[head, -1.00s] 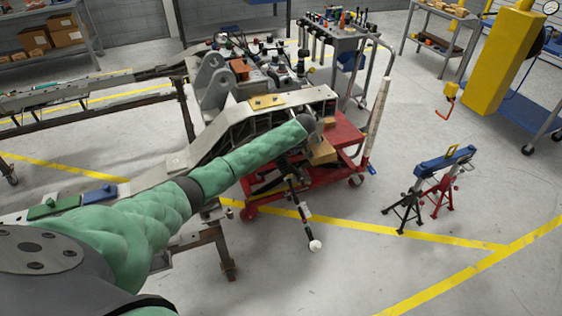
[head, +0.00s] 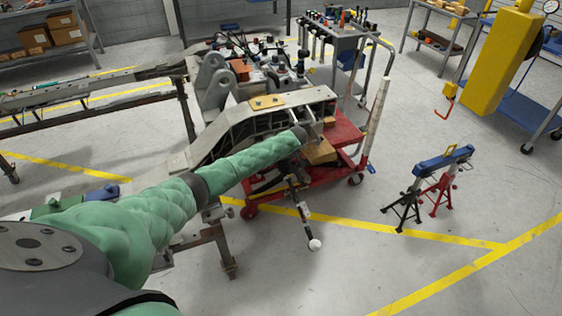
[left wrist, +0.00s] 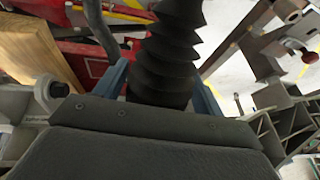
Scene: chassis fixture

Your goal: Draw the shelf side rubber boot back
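The black ribbed rubber boot (left wrist: 172,50) stands large in the left wrist view, between the two blue-grey fingers of my left gripper (left wrist: 163,92). The fingers lie close along both sides of it; whether they press on it I cannot tell. The boot's end is hidden behind the gripper body. In the head view my green-sleeved left arm reaches to the chassis end, and its wrist hides most of the gripper and boot. Below it a thin rod (head: 301,206) hangs down to a white ball end (head: 315,244). My right gripper is not in view.
The grey chassis beam (head: 260,120) runs beside my left wrist. A red cart (head: 345,133) with a wooden block (head: 319,151) stands under its end. A blue-topped stand (head: 444,160) is to the right. The floor between is clear.

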